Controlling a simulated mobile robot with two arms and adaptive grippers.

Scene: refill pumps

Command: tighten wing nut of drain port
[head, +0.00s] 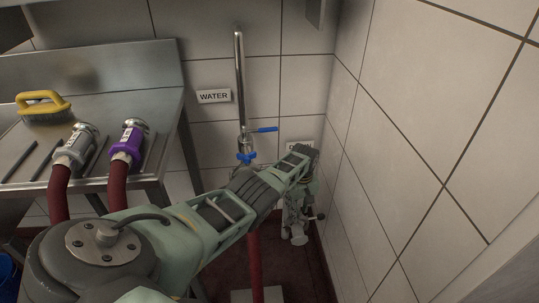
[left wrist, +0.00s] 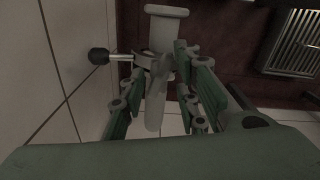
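The drain port (head: 298,232) is a pale grey metal fitting low in the corner, partly hidden behind my left gripper in the head view. The left wrist view shows its pale pipe end (left wrist: 166,12) and a rod with a black knob (left wrist: 98,56) to the left. My left gripper (left wrist: 162,65) has its green fingers apart on either side of the fitting's clamp area. A pale elongated part (left wrist: 154,112) lies between the fingers. I cannot tell which part is the wing nut or whether a fingertip touches it. My right gripper is not in view.
A tiled wall (head: 430,150) stands close on the right. A steel table (head: 160,120) at left bears a yellow brush (head: 42,104) and grey (head: 76,146) and purple (head: 128,143) hose couplings. A blue-handled water tap (head: 262,130) is on the back wall. A floor grate (left wrist: 297,40) lies right.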

